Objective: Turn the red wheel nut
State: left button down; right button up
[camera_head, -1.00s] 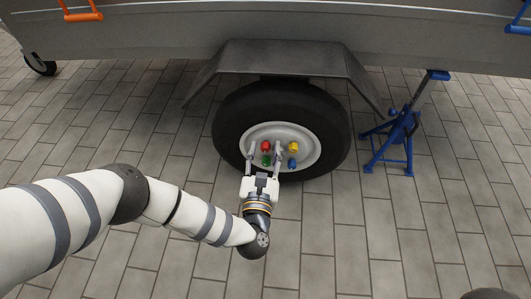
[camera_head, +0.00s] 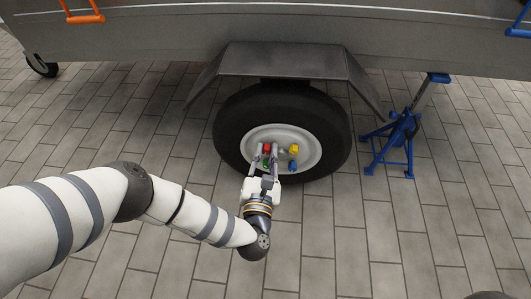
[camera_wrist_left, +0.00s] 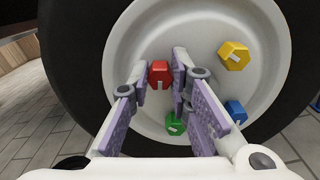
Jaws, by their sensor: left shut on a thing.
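The red wheel nut (camera_head: 267,147) sits on the pale wheel rim (camera_head: 308,162), upper left among the coloured nuts. In the left wrist view the red nut (camera_wrist_left: 159,74) shows between the fingertips, with a white mark on its face. My left gripper (camera_head: 267,150) reaches up to the wheel from below and is shut on the red nut, one finger on each side. It also shows in the left wrist view (camera_wrist_left: 162,76). My right gripper is not in view.
A yellow nut (camera_head: 293,149), a blue nut (camera_head: 294,165) and a green nut (camera_wrist_left: 175,124) sit close by on the rim. The dark fender (camera_head: 285,62) overhangs the tyre (camera_head: 232,127). A blue jack stand (camera_head: 399,140) stands right. Paved floor is clear in front.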

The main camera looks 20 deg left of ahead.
pick_arm(q)
jog(key=m, duration=0.6)
jog(key=shift+d+m+p, duration=0.1)
jog(key=shift+m+p, duration=0.2)
jog(key=shift+p, duration=0.1)
jog(key=m, duration=0.3)
jog(key=shift+m+p, duration=0.3)
jog(key=m, duration=0.3)
jog(key=shift+f+m+p, duration=0.1)
jog(key=shift+m+p, duration=0.2)
jog(key=shift+p, duration=0.05)
jog(key=m, duration=0.5)
jog(key=shift+p, duration=0.4)
jog(key=shift+s+f+m, duration=0.1)
jog(key=shift+f+m, duration=0.05)
jog(key=shift+m, duration=2.65)
jog(key=c, duration=1.5)
grip_release()
